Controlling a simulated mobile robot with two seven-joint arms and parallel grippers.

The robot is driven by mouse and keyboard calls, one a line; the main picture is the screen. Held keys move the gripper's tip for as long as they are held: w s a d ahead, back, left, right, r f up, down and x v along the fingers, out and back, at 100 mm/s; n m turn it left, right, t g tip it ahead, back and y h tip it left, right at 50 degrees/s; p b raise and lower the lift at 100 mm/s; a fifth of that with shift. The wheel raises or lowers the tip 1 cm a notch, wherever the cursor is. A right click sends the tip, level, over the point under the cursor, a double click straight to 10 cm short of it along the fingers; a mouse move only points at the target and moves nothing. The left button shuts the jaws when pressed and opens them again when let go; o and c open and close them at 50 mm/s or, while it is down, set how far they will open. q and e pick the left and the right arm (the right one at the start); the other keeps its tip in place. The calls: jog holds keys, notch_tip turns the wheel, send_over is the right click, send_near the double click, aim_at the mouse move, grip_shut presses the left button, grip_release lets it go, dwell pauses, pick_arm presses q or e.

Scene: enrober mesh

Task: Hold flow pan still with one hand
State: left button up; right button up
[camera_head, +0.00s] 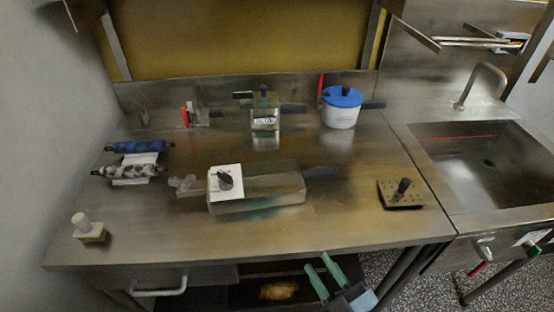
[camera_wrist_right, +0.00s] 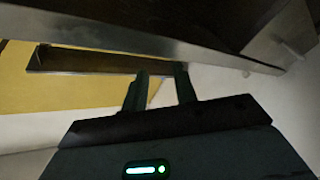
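A long, shallow metal pan (camera_head: 278,192), which I take to be the flow pan, lies in the middle of the steel worktop. A white square plate with a black knob (camera_head: 226,181) sits at its left part. A dark handle (camera_head: 321,173) shows at its right end. My right gripper (camera_head: 318,263) is low at the front edge of the worktop, in front of the pan and apart from it. Its two fingers also show in the right wrist view (camera_wrist_right: 163,85), spread with nothing between them. My left gripper is not in view.
A white pot with a blue lid (camera_head: 341,108) and a clear-sided metal container (camera_head: 265,117) stand at the back. Blue and mottled rollers (camera_head: 138,147) lie left. A perforated plate with a knob (camera_head: 401,195) sits right, near the sink (camera_head: 482,165). A small block (camera_head: 88,232) stands front left.

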jog(key=w+a+r+n+g+y, duration=0.2)
jog(key=a+r+n+g+y, duration=0.55)
jog(key=r+n+y, duration=0.85)
jog(key=a+n+g, duration=0.6)
jog(key=n+g, duration=0.3)
jog(key=n, duration=0.4)
jog(key=n+g+h, duration=0.2)
jog(key=n+h, duration=1.2)
jog(key=h, duration=0.6)
send_near(257, 198)
jog(key=x, duration=1)
jog(key=shift+w+f, duration=0.1)
jog(key=shift+f, duration=0.1)
grip_shut()
